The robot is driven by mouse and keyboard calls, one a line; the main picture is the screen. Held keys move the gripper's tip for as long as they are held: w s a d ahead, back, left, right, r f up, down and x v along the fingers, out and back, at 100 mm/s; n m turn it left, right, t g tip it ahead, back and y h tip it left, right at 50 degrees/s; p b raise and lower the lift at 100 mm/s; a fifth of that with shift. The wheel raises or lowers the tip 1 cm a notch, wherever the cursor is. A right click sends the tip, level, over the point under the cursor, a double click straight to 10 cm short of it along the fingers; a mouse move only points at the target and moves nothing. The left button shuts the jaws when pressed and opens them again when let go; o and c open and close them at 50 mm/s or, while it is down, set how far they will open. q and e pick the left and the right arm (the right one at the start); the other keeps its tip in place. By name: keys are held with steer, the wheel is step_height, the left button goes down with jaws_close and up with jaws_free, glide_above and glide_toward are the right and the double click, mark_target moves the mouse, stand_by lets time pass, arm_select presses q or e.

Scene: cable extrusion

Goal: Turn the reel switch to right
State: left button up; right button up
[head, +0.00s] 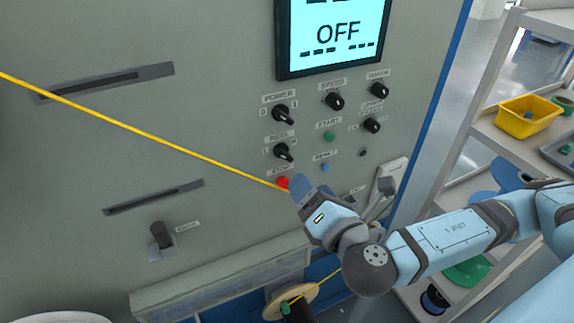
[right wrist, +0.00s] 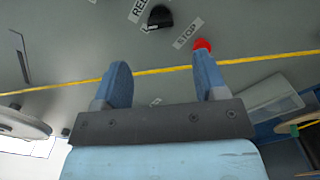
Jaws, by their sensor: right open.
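The reel switch (head: 283,152) is a black knob under the REEL label on the grey panel, below the POWER knob (head: 283,114). In the right wrist view the reel switch (right wrist: 159,17) shows at the top, ahead of the gap between the fingers. My right gripper (head: 297,187) is below the reel switch, close to the red stop button (head: 282,182). It is apart from the switch. In the right wrist view its two blue fingers (right wrist: 163,82) are spread with nothing between them but the panel and cable behind. My left gripper is not in view.
A yellow cable (head: 150,137) runs slantwise across the panel and passes behind the right gripper. A screen (head: 332,38) reading OFF is above the knobs. A green button (head: 329,137) and other knobs lie to the right. A shelf with a yellow bin (head: 527,118) stands at right.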

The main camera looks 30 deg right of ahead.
mark_target(287, 159)
steer(key=w, duration=0.9)
steer(key=shift+d+p, duration=0.3)
steer(key=shift+p, duration=0.05)
steer(key=shift+w, duration=0.55)
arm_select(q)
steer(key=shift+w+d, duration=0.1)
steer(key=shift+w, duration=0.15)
arm_select(e)
steer(key=shift+w, duration=0.1)
steer(key=c, duration=0.9)
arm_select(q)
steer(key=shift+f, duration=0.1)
arm_select(e)
steer(key=shift+f, duration=0.1)
